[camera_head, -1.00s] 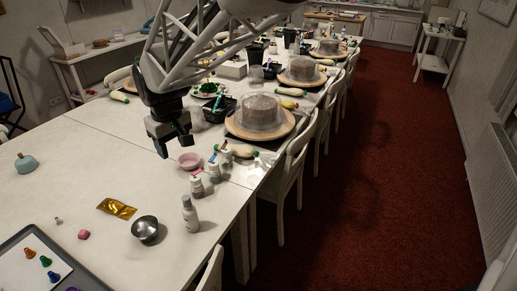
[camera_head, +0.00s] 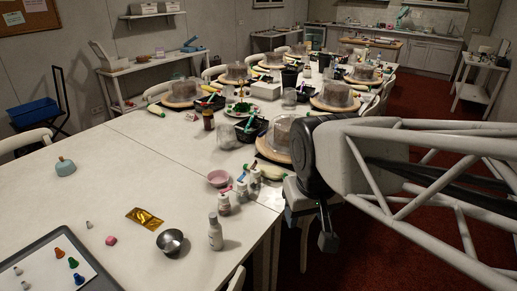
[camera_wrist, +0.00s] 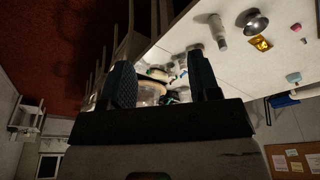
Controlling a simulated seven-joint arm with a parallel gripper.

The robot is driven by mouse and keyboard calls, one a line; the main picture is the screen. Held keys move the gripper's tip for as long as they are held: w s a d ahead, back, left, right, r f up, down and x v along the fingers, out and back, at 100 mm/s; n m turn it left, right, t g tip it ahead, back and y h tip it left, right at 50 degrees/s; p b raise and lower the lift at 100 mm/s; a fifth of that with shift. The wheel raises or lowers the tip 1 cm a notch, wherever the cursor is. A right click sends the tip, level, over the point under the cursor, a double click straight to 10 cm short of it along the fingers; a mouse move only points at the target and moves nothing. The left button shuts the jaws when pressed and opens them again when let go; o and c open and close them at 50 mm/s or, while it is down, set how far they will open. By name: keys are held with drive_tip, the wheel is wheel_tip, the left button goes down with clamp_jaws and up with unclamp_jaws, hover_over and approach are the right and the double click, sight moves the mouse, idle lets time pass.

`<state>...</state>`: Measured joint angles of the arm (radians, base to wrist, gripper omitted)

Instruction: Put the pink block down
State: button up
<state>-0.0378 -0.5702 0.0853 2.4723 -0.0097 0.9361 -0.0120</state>
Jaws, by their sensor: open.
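The small pink block (camera_head: 111,240) lies on the white table, left of the metal bowl and below the gold packet. It also shows in the wrist view as a small pink piece (camera_wrist: 296,27) near the top right. My gripper (camera_head: 312,222) hangs beyond the table's right edge, over the aisle side, well apart from the block. In the wrist view its two dark fingers (camera_wrist: 162,82) stand wide apart, with nothing held between them.
The metal bowl (camera_head: 170,241), gold packet (camera_head: 145,218), white bottle (camera_head: 215,233) and pink bowl (camera_head: 218,178) stand near the block. A tray (camera_head: 92,284) with coloured pieces lies at front left. The left-middle of the table is mostly clear. Chairs line the right edge.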

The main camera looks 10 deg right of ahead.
drive_tip(key=shift+m, duration=0.4)
drive_tip(key=shift+s+d+f, duration=0.15)
drive_tip(key=shift+s+d, duration=0.1)
drive_tip(key=shift+s, duration=0.35)
drive_tip(key=shift+s+d+f, duration=0.2)
drive_tip(key=shift+s+d, duration=0.05)
drive_tip(key=shift+s, duration=0.4)
drive_tip(key=shift+s+d+f, duration=0.15)
drive_tip(key=shift+s+d, duration=0.1)
drive_tip(key=shift+s, duration=0.35)
